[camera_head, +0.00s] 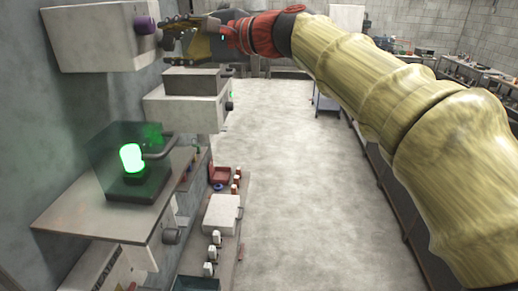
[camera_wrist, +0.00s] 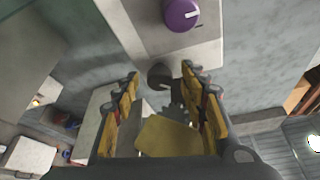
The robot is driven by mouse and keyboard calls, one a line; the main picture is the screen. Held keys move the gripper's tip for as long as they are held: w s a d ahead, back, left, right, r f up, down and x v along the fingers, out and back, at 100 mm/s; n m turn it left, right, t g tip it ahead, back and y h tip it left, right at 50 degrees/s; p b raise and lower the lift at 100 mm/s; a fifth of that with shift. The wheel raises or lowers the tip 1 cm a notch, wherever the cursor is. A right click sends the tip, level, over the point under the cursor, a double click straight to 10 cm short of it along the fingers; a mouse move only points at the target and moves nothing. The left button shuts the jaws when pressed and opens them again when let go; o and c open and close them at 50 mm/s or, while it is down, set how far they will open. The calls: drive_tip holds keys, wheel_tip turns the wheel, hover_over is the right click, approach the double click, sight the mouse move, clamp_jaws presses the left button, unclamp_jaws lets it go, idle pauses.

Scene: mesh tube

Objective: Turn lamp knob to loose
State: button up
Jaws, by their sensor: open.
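A purple knob (camera_head: 145,25) with a white mark is on the front of a light grey wall box (camera_head: 95,40). It also shows at the top of the wrist view (camera_wrist: 181,14). A smaller dark round knob (camera_wrist: 160,75) shows in the wrist view between my fingertips, at the lower part of the box. My gripper (camera_head: 172,38) is open and empty, beside the box front and near the purple knob; its spread fingers also show in the wrist view (camera_wrist: 162,73). I cannot tell whether it touches either knob. A lit green lamp (camera_head: 131,157) stands inside a clear case on a shelf.
A second grey wall box (camera_head: 180,108) sits below my gripper. The lamp's shelf (camera_head: 95,212) juts out from the wall at lower left, with a dark grey knob (camera_head: 172,236) at its front. The floor (camera_head: 290,180) in the middle is clear.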

drive_tip(key=shift+r+m+g+h+p, duration=0.2)
drive_tip(key=shift+m+p, duration=0.55)
drive_tip(key=shift+p, duration=1.5)
drive_tip(key=shift+r+m+g+h+p, duration=0.15)
drive_tip(key=shift+m+g+p, duration=0.4)
drive_tip(key=shift+p, duration=1.65)
drive_tip(key=shift+m+g+h+p, duration=0.2)
drive_tip(key=shift+m+p, duration=0.7)
drive_tip(key=shift+p, duration=1.35)
drive_tip(key=f+b+v, duration=0.1)
drive_tip(key=b+v, duration=0.2)
drive_tip(key=v, duration=0.5)
drive_tip(key=s+d+f+n+h+b, duration=0.1)
drive_tip(key=s+d+f+h+b, duration=0.1)
drive_tip(key=f, duration=0.7)
drive_tip(key=s+d+f+n+h+b, duration=0.1)
drive_tip(key=s+d+f+n+b, duration=0.1)
drive_tip(key=s+d+f+b, duration=0.2)
drive_tip(key=s+d+f+n+h+b, duration=0.1)
drive_tip(key=s+d+f+b, duration=0.3)
drive_tip(key=f, duration=1)
drive_tip(key=h+b, duration=0.1)
drive_tip(key=b, duration=0.2)
drive_tip(key=shift+d+n+h+b, duration=0.25)
drive_tip(key=shift+n+h+b, duration=0.05)
drive_tip(key=shift+h, duration=0.05)
drive_tip(key=shift+t, duration=0.25)
drive_tip(key=c, duration=0.3)
